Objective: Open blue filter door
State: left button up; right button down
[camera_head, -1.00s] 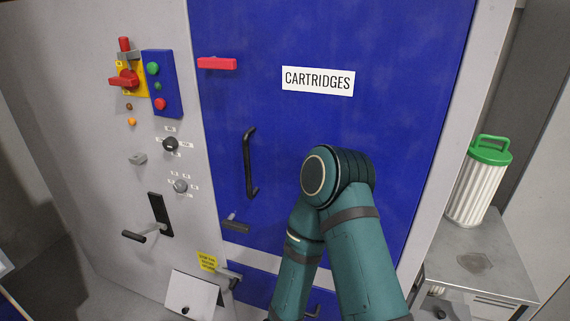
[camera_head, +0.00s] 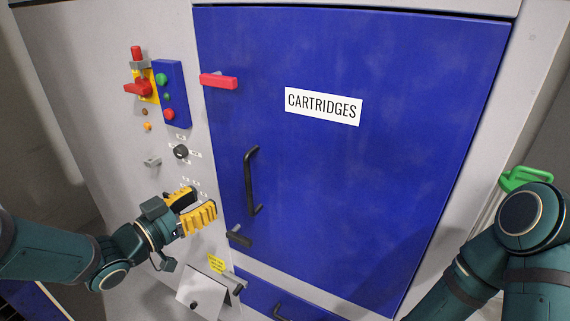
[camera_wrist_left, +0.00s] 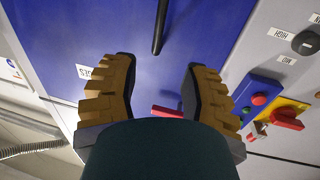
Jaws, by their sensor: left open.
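The blue door (camera_head: 400,180) with a "CARTRIDGES" label (camera_head: 323,106) fills the middle of the head view and appears shut. Its black bar handle (camera_head: 250,181) is near the left edge. A red latch (camera_head: 218,81) sits above the handle and a dark latch (camera_head: 239,236) below it. My left gripper (camera_head: 198,206) is open and empty, in front of the grey panel, left of and below the handle. In the left wrist view the handle (camera_wrist_left: 160,28) shows beyond the open fingers (camera_wrist_left: 160,88), apart from them. My right gripper is out of view.
A grey panel left of the door carries a red switch (camera_head: 138,88), a blue button box (camera_head: 171,94) and a black knob (camera_head: 181,151). A white flap (camera_head: 203,292) juts out below.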

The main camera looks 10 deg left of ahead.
aim_at(245, 173)
pick_arm(q)
jog(key=x, duration=1.3)
jog(key=shift+w+d+r+b, duration=0.2)
jog(key=shift+w+b, duration=0.05)
jog(key=shift+b, duration=0.1)
jog(key=shift+o, duration=0.3)
grip_shut()
